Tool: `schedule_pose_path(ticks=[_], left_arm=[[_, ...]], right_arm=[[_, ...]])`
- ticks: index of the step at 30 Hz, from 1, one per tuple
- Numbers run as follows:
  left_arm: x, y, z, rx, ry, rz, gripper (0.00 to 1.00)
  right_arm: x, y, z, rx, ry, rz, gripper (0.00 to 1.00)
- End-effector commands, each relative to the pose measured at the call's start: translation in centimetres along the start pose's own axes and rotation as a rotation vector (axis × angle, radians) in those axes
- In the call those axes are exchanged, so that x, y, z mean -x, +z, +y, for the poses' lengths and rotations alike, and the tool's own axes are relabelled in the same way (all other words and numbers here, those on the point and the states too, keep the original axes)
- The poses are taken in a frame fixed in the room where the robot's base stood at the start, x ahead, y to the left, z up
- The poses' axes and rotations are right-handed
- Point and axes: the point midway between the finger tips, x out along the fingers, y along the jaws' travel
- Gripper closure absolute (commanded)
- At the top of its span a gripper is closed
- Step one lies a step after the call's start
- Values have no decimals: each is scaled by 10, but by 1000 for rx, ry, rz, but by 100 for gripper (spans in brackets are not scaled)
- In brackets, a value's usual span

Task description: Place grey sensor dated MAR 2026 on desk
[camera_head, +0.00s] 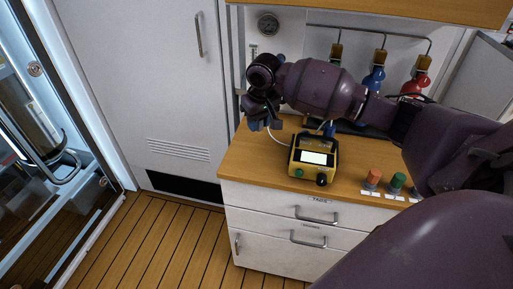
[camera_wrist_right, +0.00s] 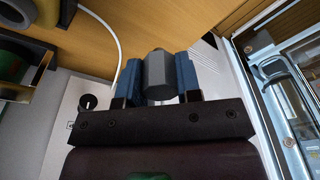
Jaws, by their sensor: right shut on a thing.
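My right gripper (camera_head: 262,122) is over the left edge of the wooden desk (camera_head: 245,162). In the right wrist view its two blue fingers (camera_wrist_right: 158,75) are shut on a grey faceted cylinder, the grey sensor (camera_wrist_right: 158,74). No date can be read on the sensor. In the head view the sensor is mostly hidden by my gripper and cannot be made out clearly. The desk top also shows in the right wrist view (camera_wrist_right: 185,22). My left gripper is not in view.
A yellow device (camera_head: 313,160) with a lit screen stands on the desk, with a white cable (camera_head: 279,141) on its left. Orange (camera_head: 373,178) and green (camera_head: 397,182) knobs sit at the right. Blue (camera_head: 374,80) and red (camera_head: 415,86) fittings hang behind. The desk's front left is clear.

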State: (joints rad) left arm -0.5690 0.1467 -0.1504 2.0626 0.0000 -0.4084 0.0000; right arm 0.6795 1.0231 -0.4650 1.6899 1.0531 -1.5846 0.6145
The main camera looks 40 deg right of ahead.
Motion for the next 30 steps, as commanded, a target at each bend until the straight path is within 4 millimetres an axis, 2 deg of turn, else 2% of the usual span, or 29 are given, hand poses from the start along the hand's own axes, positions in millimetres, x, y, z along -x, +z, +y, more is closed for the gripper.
schedule_pose_path(ticks=[1, 3, 14, 22, 30], left_arm=[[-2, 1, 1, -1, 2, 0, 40], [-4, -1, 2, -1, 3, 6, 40], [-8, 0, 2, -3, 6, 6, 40], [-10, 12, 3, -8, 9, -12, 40], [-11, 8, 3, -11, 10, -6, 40]], right_arm=[[-15, 3, 0, 0, 1, -7, 100], [-25, 4, 0, 0, 1, -4, 100], [-48, 7, 0, -1, 1, -2, 100], [-91, 14, 0, -1, 1, -5, 100], [-94, 14, 0, -1, 1, 2, 100]])
